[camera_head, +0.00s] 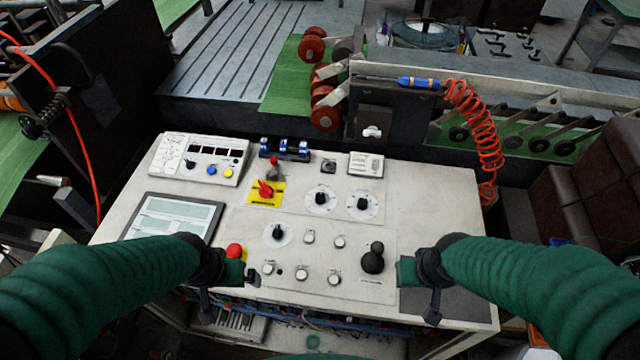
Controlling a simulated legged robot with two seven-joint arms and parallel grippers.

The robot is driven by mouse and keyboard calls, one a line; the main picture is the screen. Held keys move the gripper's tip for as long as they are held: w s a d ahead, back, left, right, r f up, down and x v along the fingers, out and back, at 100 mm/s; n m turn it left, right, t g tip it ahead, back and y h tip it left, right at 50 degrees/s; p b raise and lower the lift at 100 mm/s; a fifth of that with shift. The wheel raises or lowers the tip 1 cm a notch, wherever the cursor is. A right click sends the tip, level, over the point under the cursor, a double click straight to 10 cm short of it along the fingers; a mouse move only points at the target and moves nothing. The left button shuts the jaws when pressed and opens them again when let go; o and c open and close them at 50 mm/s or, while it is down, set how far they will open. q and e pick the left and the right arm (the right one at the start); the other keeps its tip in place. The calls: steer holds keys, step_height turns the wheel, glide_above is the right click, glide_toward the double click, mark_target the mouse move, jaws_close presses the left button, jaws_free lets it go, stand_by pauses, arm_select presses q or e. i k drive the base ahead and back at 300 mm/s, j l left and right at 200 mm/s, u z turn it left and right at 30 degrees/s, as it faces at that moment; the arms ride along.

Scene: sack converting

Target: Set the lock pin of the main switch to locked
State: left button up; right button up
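The main switch (265,189) is a red rotary handle on a yellow plate, at the upper left-middle of the light grey control panel. A small red-tipped piece (274,161) stands just behind the yellow plate; it may be the lock pin, but its setting is too small to tell. My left gripper (240,272) is low over the panel's front left, nearer to me than the switch and apart from it. My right gripper (406,272) is over the panel's front right, beside the black ball knob. The fingers of both are too dark and small to read.
The panel (420,215) carries a red push button (234,251) by my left gripper, black dials (321,198), several white buttons, a black ball knob (373,259) and a screen (172,218). A coiled red hose (478,130) hangs behind right.

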mark_target(273, 160)
steer(key=i+j+z, duration=0.15)
steer(key=j, duration=0.45)
steer(key=j+z, duration=0.15)
steer(key=j, duration=0.5)
